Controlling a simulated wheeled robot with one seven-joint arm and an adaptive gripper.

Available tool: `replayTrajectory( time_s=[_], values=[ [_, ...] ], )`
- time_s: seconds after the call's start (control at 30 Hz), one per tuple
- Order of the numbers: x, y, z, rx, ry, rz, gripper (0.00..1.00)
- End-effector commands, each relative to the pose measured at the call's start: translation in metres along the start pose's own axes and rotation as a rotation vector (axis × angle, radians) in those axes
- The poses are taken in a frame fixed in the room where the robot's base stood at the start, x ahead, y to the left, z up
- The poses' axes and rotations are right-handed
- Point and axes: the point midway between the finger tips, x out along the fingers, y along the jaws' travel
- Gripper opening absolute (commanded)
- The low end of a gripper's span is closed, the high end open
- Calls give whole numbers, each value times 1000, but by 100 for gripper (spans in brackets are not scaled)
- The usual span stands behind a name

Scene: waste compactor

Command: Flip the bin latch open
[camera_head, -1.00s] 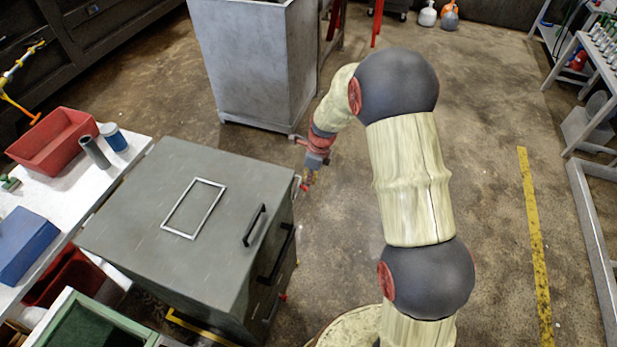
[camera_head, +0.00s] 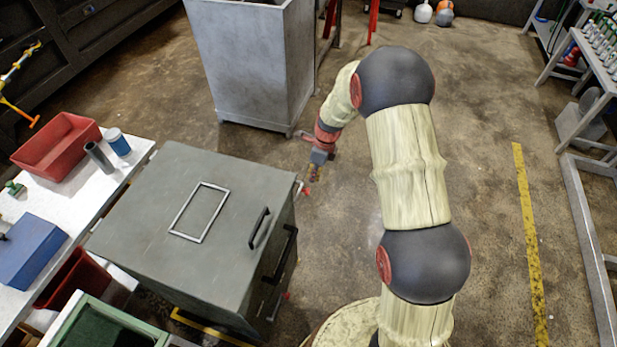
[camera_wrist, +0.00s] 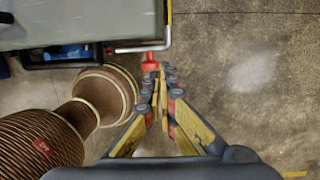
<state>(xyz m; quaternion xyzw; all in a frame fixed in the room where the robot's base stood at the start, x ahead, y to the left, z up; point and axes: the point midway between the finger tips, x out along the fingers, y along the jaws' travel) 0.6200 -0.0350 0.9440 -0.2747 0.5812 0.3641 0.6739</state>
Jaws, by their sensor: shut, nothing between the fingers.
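The grey-green bin (camera_head: 150,225) stands left of my arm, its lid down with a black handle (camera_head: 259,228) on top. A latch, a bent metal rod (camera_wrist: 138,48) with a red tip (camera_wrist: 150,62), sticks out at the bin's edge in the wrist view. A red tip also shows at the bin's far right corner in the head view (camera_head: 304,189). My gripper (camera_wrist: 160,85) is shut and empty, its fingertips just beside the red tip. I cannot tell whether they touch it. In the head view my gripper (camera_head: 308,188) is small and partly blurred.
A tall grey container (camera_head: 250,65) stands behind the bin. A white table (camera_head: 60,190) with a red tray (camera_head: 58,148) and a blue box (camera_head: 28,250) is at the left. A rack (camera_head: 590,60) stands at the right. Open floor lies right of my arm.

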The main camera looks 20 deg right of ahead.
Motion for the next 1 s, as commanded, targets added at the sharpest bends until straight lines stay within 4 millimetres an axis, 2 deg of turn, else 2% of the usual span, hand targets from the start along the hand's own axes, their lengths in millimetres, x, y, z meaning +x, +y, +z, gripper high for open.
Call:
replayTrajectory(
  time_s=[0.03, 0.3, 0.5, 0.7, 1.0],
  values=[
    [-16, -2, -2, 0, -1, -1, 0],
    [-70, -8, -2, 0, -1, -3, 0],
    [-96, -10, -2, -2, 0, -1, 0],
    [-106, -11, -2, -1, 1, 0, 0],
    [-106, -11, -2, -1, 0, 0, 0]
  ],
)
